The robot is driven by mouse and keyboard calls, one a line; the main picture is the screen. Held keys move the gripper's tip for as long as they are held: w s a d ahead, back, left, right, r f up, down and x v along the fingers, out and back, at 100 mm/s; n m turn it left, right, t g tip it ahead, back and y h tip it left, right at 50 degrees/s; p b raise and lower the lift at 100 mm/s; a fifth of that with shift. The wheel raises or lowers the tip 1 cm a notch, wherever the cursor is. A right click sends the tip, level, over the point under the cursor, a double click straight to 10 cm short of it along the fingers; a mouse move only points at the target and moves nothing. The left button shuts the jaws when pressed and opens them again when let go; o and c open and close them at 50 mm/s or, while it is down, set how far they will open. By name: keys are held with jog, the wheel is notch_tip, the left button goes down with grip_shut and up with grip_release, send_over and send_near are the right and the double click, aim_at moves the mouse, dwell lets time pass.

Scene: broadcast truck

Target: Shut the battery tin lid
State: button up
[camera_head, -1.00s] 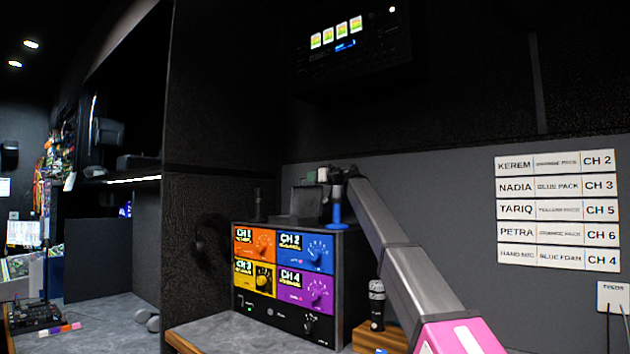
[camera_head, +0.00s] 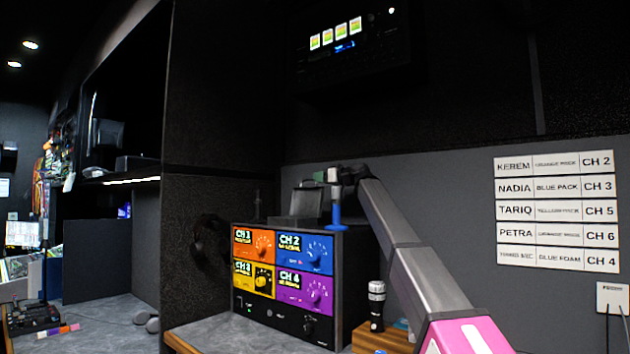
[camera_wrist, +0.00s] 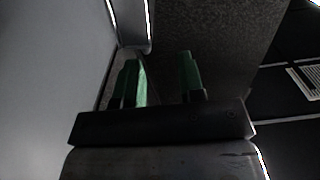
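The battery tin (camera_head: 297,221) looks like a small dark box on top of the channel unit. Its lid (camera_head: 308,201) stands up at the back, open. My gripper (camera_head: 328,176) is high beside the lid's upper right edge; the head view does not show whether they touch. In the wrist view my gripper's green-padded fingers (camera_wrist: 162,80) are apart, with a gap between them. A thin grey edge shows near the left finger, but I cannot tell what it is. The tin's inside is hidden.
The channel unit (camera_head: 287,285) with coloured panels stands on the grey counter (camera_head: 210,333). A blue-handled upright item (camera_head: 336,215) is right of the tin. A microphone (camera_head: 376,304) stands on a wooden block. A dark rack (camera_head: 350,45) hangs above. Label strips (camera_head: 556,212) are on the wall.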

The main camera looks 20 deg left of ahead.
jog(key=v, duration=0.6)
jog(key=shift+d, duration=0.1)
